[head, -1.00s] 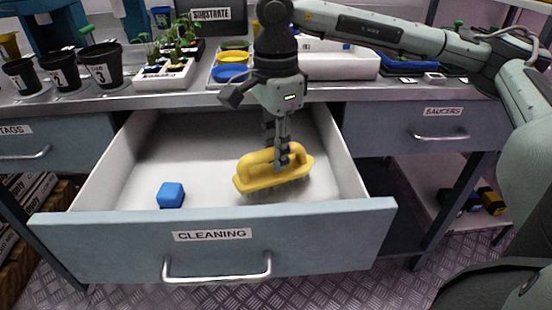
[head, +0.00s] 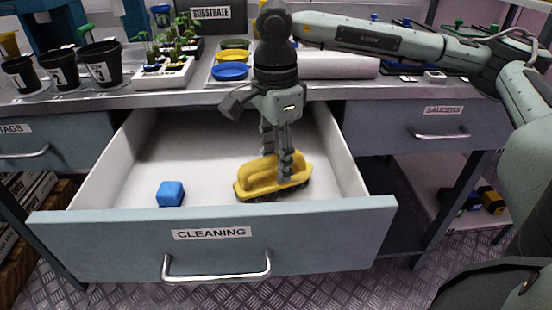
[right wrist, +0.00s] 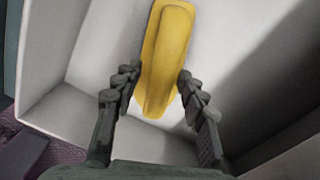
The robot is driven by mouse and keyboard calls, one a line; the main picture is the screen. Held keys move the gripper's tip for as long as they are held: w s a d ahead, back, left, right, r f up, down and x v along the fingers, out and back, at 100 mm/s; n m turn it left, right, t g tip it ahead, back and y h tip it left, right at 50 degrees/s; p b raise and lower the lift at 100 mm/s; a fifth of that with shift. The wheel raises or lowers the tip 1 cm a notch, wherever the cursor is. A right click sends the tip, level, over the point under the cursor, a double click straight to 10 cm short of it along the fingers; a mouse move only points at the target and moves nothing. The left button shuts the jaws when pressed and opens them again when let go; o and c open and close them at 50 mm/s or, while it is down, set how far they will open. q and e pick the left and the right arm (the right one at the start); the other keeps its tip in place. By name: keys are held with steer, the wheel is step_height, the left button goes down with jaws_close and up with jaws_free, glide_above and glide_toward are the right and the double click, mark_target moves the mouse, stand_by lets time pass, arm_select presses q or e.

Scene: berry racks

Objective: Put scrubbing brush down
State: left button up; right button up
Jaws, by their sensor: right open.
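The yellow scrubbing brush (head: 256,181) lies in the open drawer labelled CLEANING (head: 210,245), bristles down, near the drawer's right side and front wall. My right gripper (head: 277,172) is around the brush's handle from above, open, with its fingers apart on either side. In the right wrist view the yellow brush (right wrist: 166,60) lies between the two spread fingertips (right wrist: 155,84), with gaps on both sides. My left gripper is not in view.
A small blue block (head: 170,194) lies in the drawer's left part. Black numbered pots (head: 103,65), seedling trays (head: 163,72) and coloured bowls (head: 230,71) stand on the bench behind. The drawer's middle floor is bare.

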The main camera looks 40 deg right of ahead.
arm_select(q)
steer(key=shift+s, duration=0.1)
arm_select(e)
steer(key=shift+r, duration=0.1)
steer(key=shift+r, duration=0.8)
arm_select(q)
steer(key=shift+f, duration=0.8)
arm_select(e)
step_height(320, 180, up, 10)
steer(key=shift+r, duration=0.25)
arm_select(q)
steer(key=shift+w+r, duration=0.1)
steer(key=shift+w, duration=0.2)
